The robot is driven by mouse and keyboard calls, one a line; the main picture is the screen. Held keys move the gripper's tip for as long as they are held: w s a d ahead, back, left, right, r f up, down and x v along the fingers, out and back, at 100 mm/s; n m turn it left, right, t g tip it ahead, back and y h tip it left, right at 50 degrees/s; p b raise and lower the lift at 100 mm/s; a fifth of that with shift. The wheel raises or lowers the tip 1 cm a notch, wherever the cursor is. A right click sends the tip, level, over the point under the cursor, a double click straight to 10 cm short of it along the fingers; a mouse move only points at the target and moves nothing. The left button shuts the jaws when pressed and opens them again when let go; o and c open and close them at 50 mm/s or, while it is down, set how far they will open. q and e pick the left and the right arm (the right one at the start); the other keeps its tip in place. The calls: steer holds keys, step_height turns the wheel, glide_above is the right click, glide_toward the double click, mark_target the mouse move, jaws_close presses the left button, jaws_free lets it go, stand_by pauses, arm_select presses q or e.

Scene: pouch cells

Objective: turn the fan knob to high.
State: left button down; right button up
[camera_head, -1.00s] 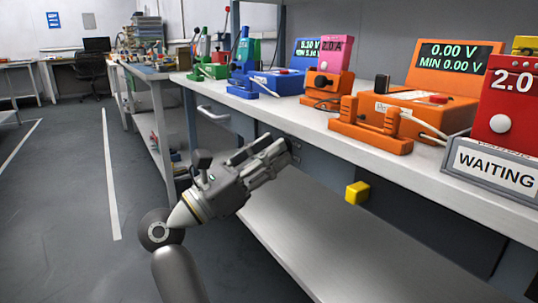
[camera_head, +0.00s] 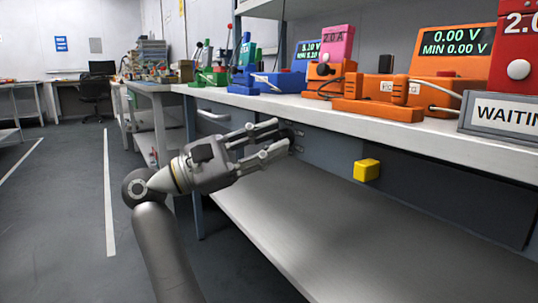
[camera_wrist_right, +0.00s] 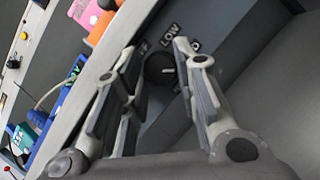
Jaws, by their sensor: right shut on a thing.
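The fan knob (camera_wrist_right: 160,68) is a round dark knob with a pale pointer mark, set in a grey-blue panel under the worktop. My left gripper is not in view.
The white worktop (camera_head: 400,128) is just above the gripper, carrying orange (camera_head: 377,108), blue and green devices and a "WAITING" sign (camera_head: 505,113). A yellow block (camera_head: 367,169) sticks out from the panel to the right. A grey lower shelf (camera_head: 310,220) lies below.

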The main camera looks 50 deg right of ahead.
steer(key=m+y, duration=0.1)
steer(key=m, duration=0.1)
steer(key=m+g+y, duration=0.1)
steer(key=m, duration=0.1)
steer(key=shift+w+r+m+b, duration=0.1)
steer(key=shift+m+b, duration=0.2)
steer(key=shift+r+m+y, duration=0.1)
steer(key=shift+m+y, duration=0.7)
steer(key=shift+m, duration=1.3)
steer(key=o, duration=1)
steer(key=shift+o, duration=0.2)
